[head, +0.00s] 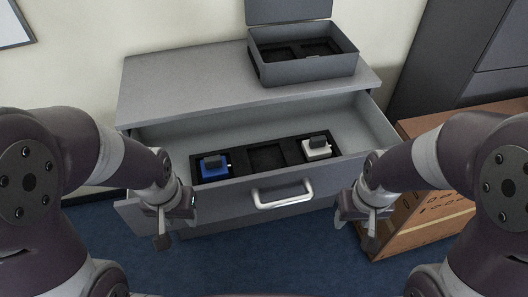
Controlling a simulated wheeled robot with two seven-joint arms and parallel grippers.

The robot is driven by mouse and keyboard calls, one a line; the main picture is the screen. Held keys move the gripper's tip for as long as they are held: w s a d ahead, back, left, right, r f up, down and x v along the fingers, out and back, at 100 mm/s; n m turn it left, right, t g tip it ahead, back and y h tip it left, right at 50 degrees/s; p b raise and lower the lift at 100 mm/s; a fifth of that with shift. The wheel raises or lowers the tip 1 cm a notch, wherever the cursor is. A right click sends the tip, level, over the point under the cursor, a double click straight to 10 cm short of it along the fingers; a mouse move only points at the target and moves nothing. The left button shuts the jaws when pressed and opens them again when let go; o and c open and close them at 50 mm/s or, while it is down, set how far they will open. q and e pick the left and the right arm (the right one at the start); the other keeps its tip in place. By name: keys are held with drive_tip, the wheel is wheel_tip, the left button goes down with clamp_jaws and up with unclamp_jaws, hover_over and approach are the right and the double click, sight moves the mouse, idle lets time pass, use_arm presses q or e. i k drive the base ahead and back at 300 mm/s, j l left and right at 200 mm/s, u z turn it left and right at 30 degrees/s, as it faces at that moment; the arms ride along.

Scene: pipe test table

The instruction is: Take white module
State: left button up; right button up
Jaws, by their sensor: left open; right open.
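The white module (316,151), with a dark top piece, sits in the right compartment of a black tray (250,143) inside the open drawer (350,122). A blue module (214,168) with a dark top piece sits in the left compartment. The middle compartment is empty. My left gripper (162,238) is open and empty in front of the drawer's left end. My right gripper (353,222) is open and empty in front of the drawer's right end, lower in the picture than the white module. Both are apart from the modules.
The drawer's front has a white handle (283,195) between my grippers. An open grey case (303,62) with dark foam compartments stands on the cabinet top (180,90). A wooden crate (418,222) stands at the right, behind my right arm. Blue floor (265,260) lies in front.

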sight(316, 147)
drive_tip(key=i+l+u, duration=0.1)
drive_tip(key=l, duration=0.25)
drive_tip(key=i+l+u, duration=0.1)
drive_tip(key=i+l, duration=0.15)
drive_tip(key=i+l+u, duration=0.1)
drive_tip(key=l, duration=0.35)
drive_tip(key=i+l+u, duration=0.1)
drive_tip(key=l, duration=0.25)
drive_tip(key=i+l, duration=0.2)
drive_tip(key=l, duration=0.2)
drive_tip(key=i+l+u, duration=0.15)
drive_tip(key=l, duration=0.2)
